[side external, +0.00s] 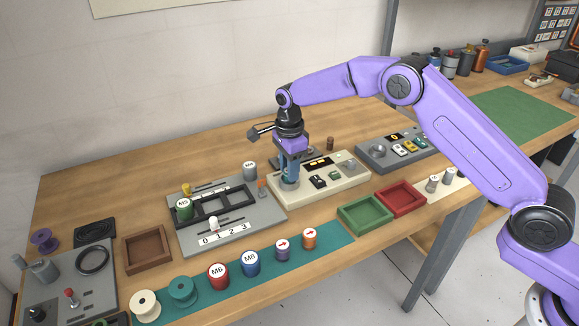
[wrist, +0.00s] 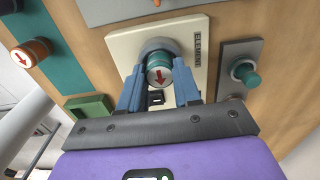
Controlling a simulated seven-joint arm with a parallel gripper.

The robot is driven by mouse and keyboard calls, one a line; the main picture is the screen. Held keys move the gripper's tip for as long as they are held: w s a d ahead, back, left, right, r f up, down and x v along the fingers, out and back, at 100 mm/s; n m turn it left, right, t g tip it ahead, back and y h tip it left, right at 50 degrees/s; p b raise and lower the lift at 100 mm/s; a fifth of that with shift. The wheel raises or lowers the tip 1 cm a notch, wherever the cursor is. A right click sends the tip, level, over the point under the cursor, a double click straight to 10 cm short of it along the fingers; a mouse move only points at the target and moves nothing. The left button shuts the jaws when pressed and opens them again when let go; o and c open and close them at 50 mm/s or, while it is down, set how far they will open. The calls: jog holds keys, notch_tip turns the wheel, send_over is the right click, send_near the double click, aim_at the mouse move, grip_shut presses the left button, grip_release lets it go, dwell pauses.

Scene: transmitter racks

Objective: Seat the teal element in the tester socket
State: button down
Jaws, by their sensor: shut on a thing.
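My gripper (side external: 289,180) points down over the left end of the beige tester (side external: 345,184). In the wrist view my gripper (wrist: 160,98) has its blue fingers shut on the teal element (wrist: 159,63), which has a pale top with a red arrow. The tester socket (wrist: 153,44) is a round grey ring beside the word ELEMENT, and the element lines up with it. The fingers and element hide part of the ring. I cannot tell how deep the element sits in it. The element is mostly hidden by the fingers in the side view.
A grey plate with a teal post (wrist: 245,73) stands close behind the tester. A grey rack (side external: 222,215) is at its left. Green (side external: 365,214) and red trays (side external: 400,198) lie in front. An orange element (side external: 309,238) and other cylinders stand on the teal mat (side external: 335,237).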

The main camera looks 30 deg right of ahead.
jog(key=shift+f, duration=0.1)
jog(key=c, duration=0.8)
grip_release()
notch_tip(320, 180, up, 12)
jog(key=shift+r, duration=0.2)
